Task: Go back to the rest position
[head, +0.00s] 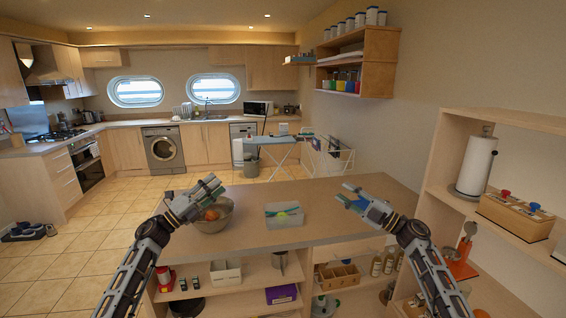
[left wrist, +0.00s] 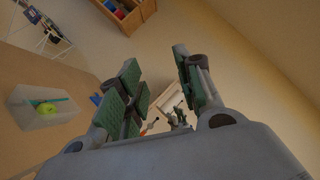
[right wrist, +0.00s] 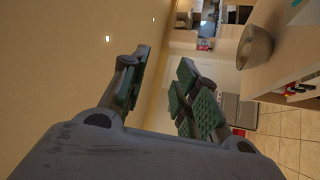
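My left gripper (head: 208,192) is raised over the left part of the counter, in front of the metal bowl as the head view sees it. Its fingers are spread and empty in the left wrist view (left wrist: 157,92). My right gripper (head: 352,196) is raised over the right part of the counter. Its fingers are also spread with nothing between them in the right wrist view (right wrist: 163,88). Both arms come up from the lower corners of the head view, apart from each other.
The counter (head: 330,225) holds the metal bowl (head: 216,225) with an orange item inside, and a clear container (head: 284,222) with a yellow-green item. A shelf unit with a paper towel roll (head: 476,166) stands at the right. The counter's middle is mostly clear.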

